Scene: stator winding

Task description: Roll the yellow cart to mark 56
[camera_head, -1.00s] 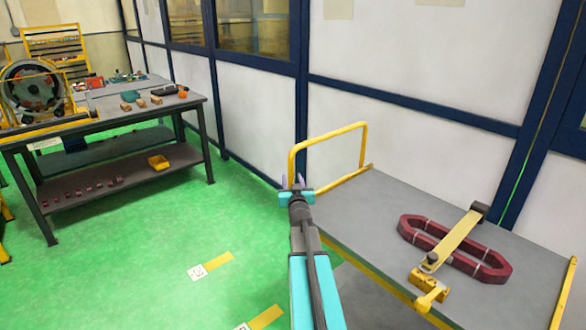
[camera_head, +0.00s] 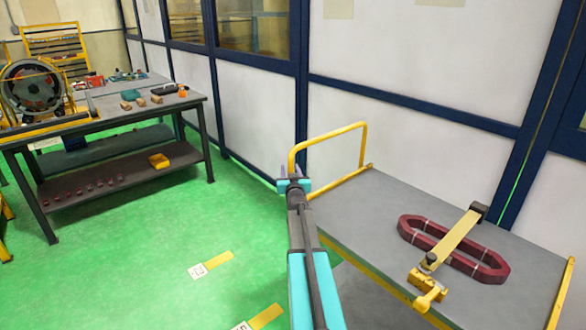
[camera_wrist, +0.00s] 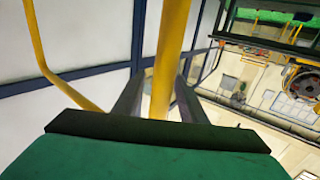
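The yellow cart has a grey top (camera_head: 350,205), yellow edge rails and a yellow hoop handle (camera_head: 328,135) at its far left end. My gripper (camera_head: 291,174) is at the left upright of this handle. In the wrist view, the yellow handle bar (camera_wrist: 171,45) runs between my two fingers (camera_wrist: 160,95), which stand apart with gaps beside the bar.
A dark red coil (camera_head: 485,268) lies on the cart under a yellow clamp bar (camera_head: 455,238). A white panel wall with blue posts (camera_head: 410,115) runs close behind the cart. A workbench (camera_head: 110,120) stands at left. Green floor between bench and cart is clear.

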